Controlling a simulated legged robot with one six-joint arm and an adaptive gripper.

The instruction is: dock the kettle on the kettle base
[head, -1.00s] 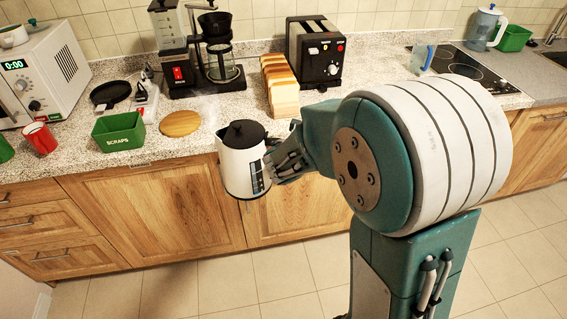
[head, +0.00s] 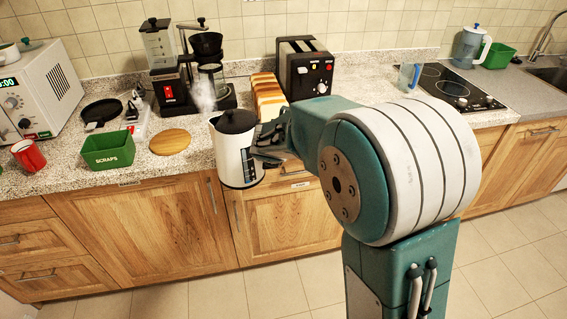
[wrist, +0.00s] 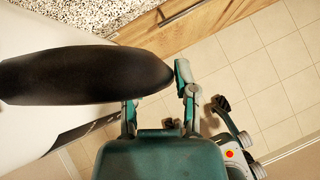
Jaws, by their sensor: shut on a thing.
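The kettle (head: 233,150), white with a black lid and a dark window strip, is upright at the counter's front edge, held up in the head view. Steam (head: 203,93) rises by its spout. My gripper (head: 268,145) is shut on its handle, at the kettle's right side. In the wrist view the black handle (wrist: 85,75) fills the left, by my gripper's fingers (wrist: 157,100); the contact is partly hidden. A flat black round disc (head: 102,110), which looks like the kettle base, lies on the counter at the back left.
A green scraps bin (head: 108,150), a round wooden board (head: 170,141) and a power strip (head: 138,115) lie left of the kettle. A coffee maker (head: 210,70), bread slices (head: 268,95) and a toaster (head: 305,70) stand behind. A red mug (head: 28,155) is far left.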

